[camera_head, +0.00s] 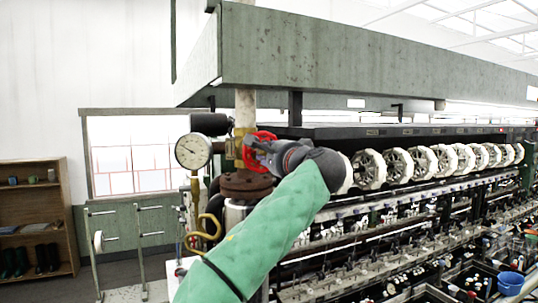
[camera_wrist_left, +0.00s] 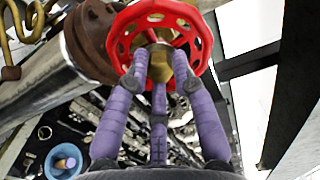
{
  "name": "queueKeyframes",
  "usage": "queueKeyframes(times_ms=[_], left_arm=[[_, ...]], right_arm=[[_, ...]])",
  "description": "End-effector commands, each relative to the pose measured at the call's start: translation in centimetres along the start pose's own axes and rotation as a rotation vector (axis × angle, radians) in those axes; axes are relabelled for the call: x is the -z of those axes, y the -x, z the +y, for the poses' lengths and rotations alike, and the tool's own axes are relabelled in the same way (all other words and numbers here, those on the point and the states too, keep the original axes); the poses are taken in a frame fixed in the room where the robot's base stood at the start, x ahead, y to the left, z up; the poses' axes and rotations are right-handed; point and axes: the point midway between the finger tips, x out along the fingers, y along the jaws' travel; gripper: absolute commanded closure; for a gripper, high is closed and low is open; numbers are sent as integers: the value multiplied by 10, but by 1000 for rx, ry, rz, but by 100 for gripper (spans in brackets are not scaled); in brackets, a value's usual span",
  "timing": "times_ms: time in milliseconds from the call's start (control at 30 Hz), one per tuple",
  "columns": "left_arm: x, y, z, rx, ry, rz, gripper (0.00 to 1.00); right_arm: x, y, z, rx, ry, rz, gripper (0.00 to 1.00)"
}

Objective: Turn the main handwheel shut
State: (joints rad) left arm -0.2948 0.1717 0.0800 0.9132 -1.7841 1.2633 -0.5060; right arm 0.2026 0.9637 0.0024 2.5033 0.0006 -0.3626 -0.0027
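The red handwheel (camera_head: 256,139) sits on a brass valve beside the round pressure gauge (camera_head: 193,151). In the left wrist view the red wheel (camera_wrist_left: 203,38) shows its holed face and brass hub (camera_wrist_left: 160,62). My left gripper (camera_head: 262,150) is at the wheel, its arm in a green sleeve coming up from below. In the left wrist view its purple fingers (camera_wrist_left: 157,72) stand apart, with their tips at the hub and over the lower part of the wheel. Whether they press on it cannot be seen. My right gripper is out of view.
A rusty flange (camera_head: 246,185) and a curled brass pipe (camera_head: 207,228) are close below the valve. A large green beam (camera_head: 350,60) runs overhead. The reeling machine with white reels (camera_head: 397,163) stretches right. A blue tub (camera_head: 510,284) stands at lower right.

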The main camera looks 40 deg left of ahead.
Motion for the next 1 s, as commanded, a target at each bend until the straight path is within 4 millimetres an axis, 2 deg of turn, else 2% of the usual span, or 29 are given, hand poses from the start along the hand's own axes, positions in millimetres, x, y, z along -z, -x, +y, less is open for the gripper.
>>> queueKeyframes(times_ms=[267, 600, 1000], left_arm=[[0, 0, -2, -1, -42, 0, 100], [0, 0, -5, -3, -485, 0, 100], [0, 0, -5, -3, -929, 0, 100]], right_arm=[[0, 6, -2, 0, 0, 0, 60], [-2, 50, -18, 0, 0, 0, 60], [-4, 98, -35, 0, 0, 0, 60]])
